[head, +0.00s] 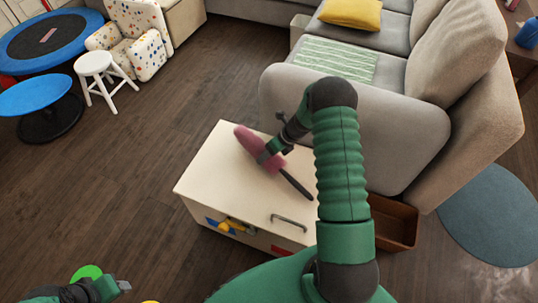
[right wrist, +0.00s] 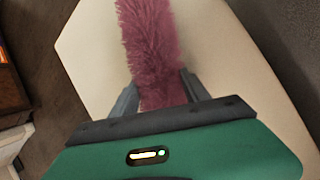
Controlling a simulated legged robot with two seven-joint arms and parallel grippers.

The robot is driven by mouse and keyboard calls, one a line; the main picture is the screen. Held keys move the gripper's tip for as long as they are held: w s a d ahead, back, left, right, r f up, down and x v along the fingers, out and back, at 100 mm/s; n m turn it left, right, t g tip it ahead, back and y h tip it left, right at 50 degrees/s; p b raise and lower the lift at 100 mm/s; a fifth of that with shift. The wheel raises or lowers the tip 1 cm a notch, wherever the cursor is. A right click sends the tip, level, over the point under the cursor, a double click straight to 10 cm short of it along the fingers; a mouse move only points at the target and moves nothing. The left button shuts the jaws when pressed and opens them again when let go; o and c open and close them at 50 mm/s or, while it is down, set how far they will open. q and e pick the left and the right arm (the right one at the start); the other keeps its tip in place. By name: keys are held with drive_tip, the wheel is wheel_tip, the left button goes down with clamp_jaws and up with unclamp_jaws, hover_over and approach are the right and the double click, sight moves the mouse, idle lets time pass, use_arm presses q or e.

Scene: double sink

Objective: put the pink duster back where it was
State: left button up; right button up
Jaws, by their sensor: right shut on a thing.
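The pink duster (head: 252,142) has a fluffy pink head and a dark handle. In the head view it is at the top of the cream cabinet (head: 212,167), its handle pointing toward the lower right. My right gripper (head: 268,152) is shut on the duster's fluffy part. In the right wrist view the pink fluff (right wrist: 150,50) runs up between the two fingers (right wrist: 158,92), over the pale top. I cannot tell whether the duster touches the top. My left gripper (head: 122,286) is at the lower left, away from the duster; its fingers are too small to judge.
A grey sofa (head: 370,130) stands right behind the cabinet. A brown open box (head: 392,222) is at the cabinet's right. A white stool (head: 95,65), a blue round table (head: 35,95) and a trampoline (head: 20,40) stand far left. The floor left of the cabinet is clear.

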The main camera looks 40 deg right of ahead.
drive_tip(key=shift+d+f, duration=0.3)
drive_tip(key=shift+f, duration=0.25)
drive_tip(key=shift+a+f+b, duration=0.15)
drive_tip(key=shift+b, duration=0.15)
drive_tip(key=o, duration=1.4)
drive_tip(key=shift+o, duration=1.1)
drive_tip(key=shift+s, duration=0.1)
